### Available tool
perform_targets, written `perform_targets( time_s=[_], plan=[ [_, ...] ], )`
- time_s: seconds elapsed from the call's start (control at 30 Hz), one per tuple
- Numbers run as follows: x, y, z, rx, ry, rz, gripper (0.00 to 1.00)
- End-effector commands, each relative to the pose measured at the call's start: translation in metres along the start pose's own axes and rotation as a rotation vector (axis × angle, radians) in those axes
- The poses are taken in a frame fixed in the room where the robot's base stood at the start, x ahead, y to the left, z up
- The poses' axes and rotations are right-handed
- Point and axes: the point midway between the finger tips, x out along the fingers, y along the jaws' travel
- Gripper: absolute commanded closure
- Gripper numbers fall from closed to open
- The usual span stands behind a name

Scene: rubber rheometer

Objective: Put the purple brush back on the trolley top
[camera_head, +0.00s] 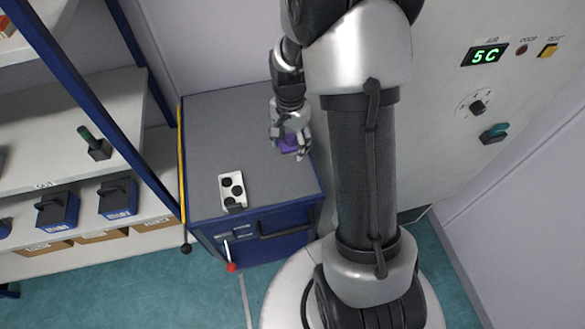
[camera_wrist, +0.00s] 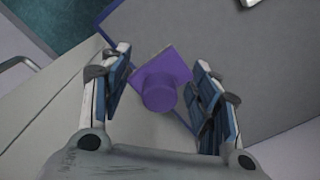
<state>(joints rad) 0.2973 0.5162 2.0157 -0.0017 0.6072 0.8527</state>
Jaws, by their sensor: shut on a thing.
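The purple brush (camera_head: 289,145) is between the fingers of my gripper (camera_head: 290,140), which is shut on it. In the wrist view the brush (camera_wrist: 160,92) shows a square plate with a round knob, between the two fingers (camera_wrist: 162,62). The trolley top (camera_head: 220,130) is a grey surface on a blue trolley. In the head view the brush appears over its right part; in the wrist view it overlaps the edge of the trolley top (camera_wrist: 260,70). I cannot tell whether it touches the top. My fingers partly hide the brush in the head view.
A white tray with black round spots (camera_head: 231,187) lies on the trolley top's front part. The back and middle of the top are clear. A shelf rack (camera_head: 100,90) stands at left. The pale machine panel (camera_head: 450,110) with a green display stands at right.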

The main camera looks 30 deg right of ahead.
Motion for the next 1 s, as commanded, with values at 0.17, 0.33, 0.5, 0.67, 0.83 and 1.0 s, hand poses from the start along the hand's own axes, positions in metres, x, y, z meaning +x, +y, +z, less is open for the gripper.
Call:
perform_targets(
  time_s=[0.17,0.33,0.5,0.67,0.83,1.0],
  plan=[
    [0.05,0.001,0.001,0.0,-0.002,0.003,0.74],
    [0.073,0.001,0.0,0.0,-0.001,0.001,0.74],
    [0.082,0.0,0.0,0.0,0.0,0.0,0.74],
    [0.107,0.001,0.0,0.0,-0.001,0.002,0.74],
    [0.119,0.0,0.0,0.0,0.001,-0.001,0.74],
    [0.118,0.0,0.0,0.0,0.001,-0.001,0.74]
  ],
)
